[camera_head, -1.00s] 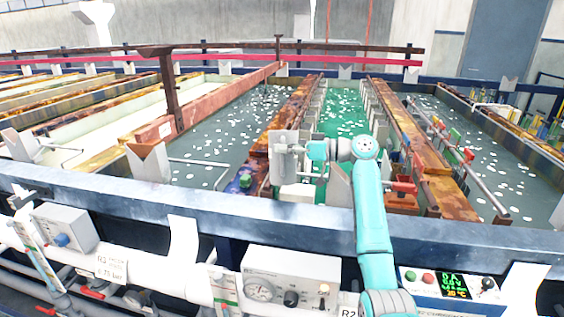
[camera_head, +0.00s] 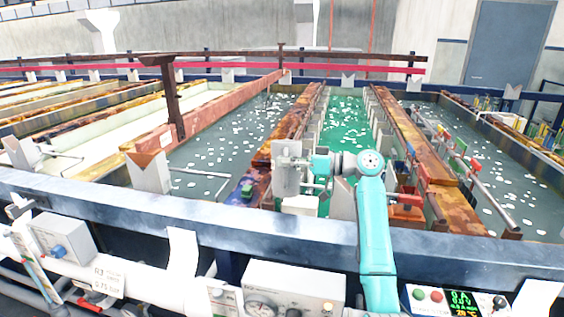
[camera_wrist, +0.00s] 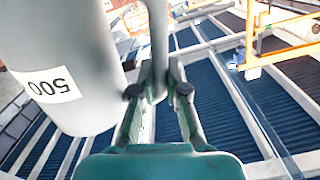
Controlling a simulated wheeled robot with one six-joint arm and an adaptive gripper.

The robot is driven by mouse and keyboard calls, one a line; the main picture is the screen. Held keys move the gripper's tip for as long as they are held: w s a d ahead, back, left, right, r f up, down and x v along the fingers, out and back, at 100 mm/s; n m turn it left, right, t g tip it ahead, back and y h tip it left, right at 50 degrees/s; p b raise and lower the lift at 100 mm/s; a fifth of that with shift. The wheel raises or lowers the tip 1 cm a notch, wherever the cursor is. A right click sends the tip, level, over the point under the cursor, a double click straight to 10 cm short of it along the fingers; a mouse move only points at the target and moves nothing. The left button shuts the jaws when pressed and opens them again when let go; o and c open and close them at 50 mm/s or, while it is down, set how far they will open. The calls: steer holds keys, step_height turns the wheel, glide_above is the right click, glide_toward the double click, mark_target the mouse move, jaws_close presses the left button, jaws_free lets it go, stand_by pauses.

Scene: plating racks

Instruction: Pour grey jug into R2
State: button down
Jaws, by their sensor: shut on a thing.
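The grey jug (camera_head: 285,180) looks upright in the head view, above the near end of the rusty divider beside the green-liquid tank (camera_head: 345,125). My gripper (camera_head: 318,165) is to its right. In the wrist view the jug (camera_wrist: 95,50) fills the upper left, with a white "500" label on its side. My gripper (camera_wrist: 155,92) is shut on the jug's handle (camera_wrist: 158,35). The inside of the jug is hidden. No R2 tag is readable now, so I cannot tell from this frame which tank is R2.
A dark blue rim (camera_head: 200,214) runs across the front of the tanks. An R3 tag (camera_head: 106,276) hangs at the lower left. A gauge box (camera_head: 293,287) and lit control panel (camera_head: 457,300) stand in front.

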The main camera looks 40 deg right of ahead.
steer(key=shift+s+a+f+n+t, duration=0.15)
steer(key=shift+s+a+f+n, duration=0.25)
steer(key=shift+s+a+n, duration=0.4)
steer(key=shift+s+a+f+n+t, duration=0.15)
steer(key=shift+s+a+f+n, duration=0.25)
steer(key=shift+s+a+n, duration=0.35)
steer(key=shift+d, duration=0.15)
